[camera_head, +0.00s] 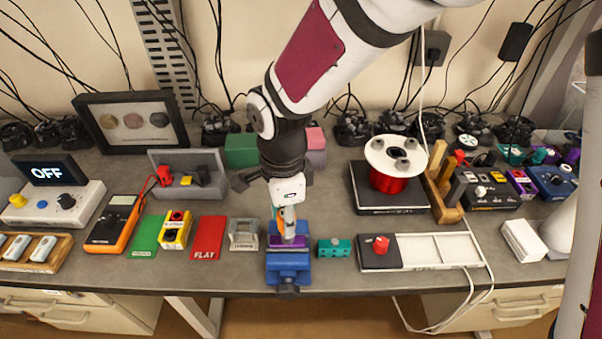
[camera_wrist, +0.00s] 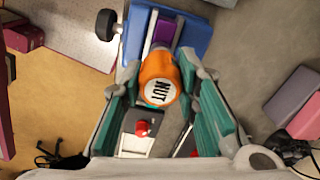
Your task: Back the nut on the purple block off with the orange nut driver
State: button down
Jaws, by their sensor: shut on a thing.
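My gripper (camera_wrist: 160,108) is shut on the orange nut driver (camera_wrist: 157,66), whose round end cap reads "NUT" in the wrist view. In the head view my gripper (camera_head: 289,222) points down over the purple block (camera_head: 300,241). The purple block also shows in the wrist view (camera_wrist: 164,29), held in a blue vise (camera_head: 288,263) near the table's front edge. The driver stands about upright over the block. The nut is hidden, and I cannot tell whether the driver's tip is on it.
A white tray with a red knob (camera_head: 381,245) is farther right. A red spool (camera_head: 388,182) stands behind. Green and red plates (camera_head: 208,238) lie at left.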

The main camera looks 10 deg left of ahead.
jog(key=n, duration=0.5)
jog(key=shift+n, duration=0.4)
jog(key=n, duration=0.7)
jog(key=c, duration=0.6)
grip_release()
jog(key=shift+o, duration=0.2)
